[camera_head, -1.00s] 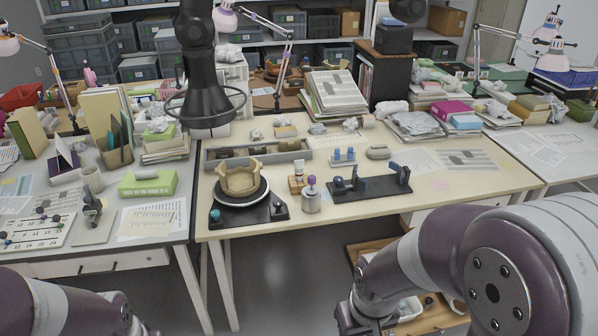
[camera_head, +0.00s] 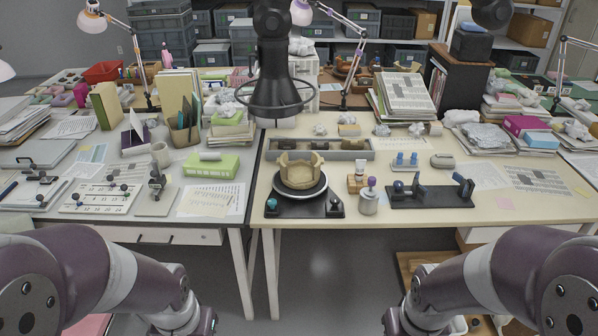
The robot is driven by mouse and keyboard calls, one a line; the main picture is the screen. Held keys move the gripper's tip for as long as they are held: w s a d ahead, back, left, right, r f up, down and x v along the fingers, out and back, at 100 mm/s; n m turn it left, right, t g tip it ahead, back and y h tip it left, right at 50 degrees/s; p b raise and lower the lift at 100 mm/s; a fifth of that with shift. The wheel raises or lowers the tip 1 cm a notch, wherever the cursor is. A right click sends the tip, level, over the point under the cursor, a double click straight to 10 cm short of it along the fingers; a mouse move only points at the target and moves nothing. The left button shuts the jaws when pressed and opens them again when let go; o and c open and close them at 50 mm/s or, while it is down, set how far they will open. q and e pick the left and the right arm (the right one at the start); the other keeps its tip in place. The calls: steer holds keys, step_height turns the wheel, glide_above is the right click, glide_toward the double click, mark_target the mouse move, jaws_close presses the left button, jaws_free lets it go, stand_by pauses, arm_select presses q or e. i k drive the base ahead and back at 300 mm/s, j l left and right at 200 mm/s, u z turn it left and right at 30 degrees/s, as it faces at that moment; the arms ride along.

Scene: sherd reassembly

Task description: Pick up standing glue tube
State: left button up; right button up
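A small white tube (camera_head: 361,167), which looks like the glue tube, stands upright in a small wooden block (camera_head: 357,184) on the cream table. My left gripper (camera_head: 208,324) and my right gripper (camera_head: 392,322) are only partly in view at the bottom edge, below the table front and well apart from the tube. Their fingers are cut off, so their opening is hidden.
A black stand (camera_head: 430,195) is right of the jar. A side table (camera_head: 215,225) with papers adjoins on the left. The cream table's front strip is mostly clear.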

mark_target(360, 163)
steer(key=i+l, duration=0.1)
steer(key=i, duration=0.6)
steer(key=i+l, duration=0.1)
steer(key=i, duration=0.55)
steer(key=i+l+u, duration=0.1)
steer(key=i, duration=0.6)
